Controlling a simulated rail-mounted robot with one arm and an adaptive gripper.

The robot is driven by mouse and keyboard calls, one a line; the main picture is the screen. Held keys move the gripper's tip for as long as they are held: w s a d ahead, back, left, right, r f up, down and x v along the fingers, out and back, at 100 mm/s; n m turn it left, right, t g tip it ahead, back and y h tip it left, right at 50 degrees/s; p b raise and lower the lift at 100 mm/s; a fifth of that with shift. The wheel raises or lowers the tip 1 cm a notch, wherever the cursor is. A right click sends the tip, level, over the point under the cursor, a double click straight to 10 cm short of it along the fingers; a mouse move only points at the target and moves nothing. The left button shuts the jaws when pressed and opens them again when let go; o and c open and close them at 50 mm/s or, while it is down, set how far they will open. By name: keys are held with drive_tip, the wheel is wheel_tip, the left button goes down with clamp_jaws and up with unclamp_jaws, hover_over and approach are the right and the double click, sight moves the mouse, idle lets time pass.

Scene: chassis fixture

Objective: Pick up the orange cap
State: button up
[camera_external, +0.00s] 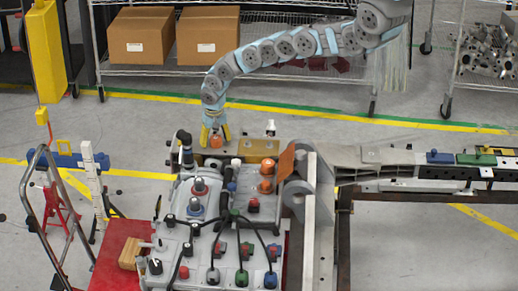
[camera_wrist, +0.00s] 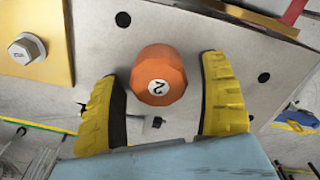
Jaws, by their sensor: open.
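The orange cap (camera_wrist: 158,70) carries a white disc marked with a 2 and stands on a grey metal plate (camera_wrist: 195,30) in the wrist view. My gripper (camera_wrist: 165,108) has two yellow padded fingers, spread apart, one on each side of the cap with a gap on both sides. In the external view the orange cap (camera_external: 215,141) shows small at the back left of the fixture, between the fingertips of my gripper (camera_external: 215,135). The fingers are open and hold nothing.
A brass block with a bolt (camera_wrist: 28,48) lies left of the cap in the wrist view. Two more orange caps (camera_external: 267,175) stand on the fixture near an orange plate (camera_external: 286,160). Black cables and several connectors crowd the grey chassis (camera_external: 215,215) in front.

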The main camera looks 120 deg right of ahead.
drive_tip(key=c, duration=0.9)
drive_tip(key=shift+c, duration=0.2)
drive_tip(key=shift+r, duration=0.15)
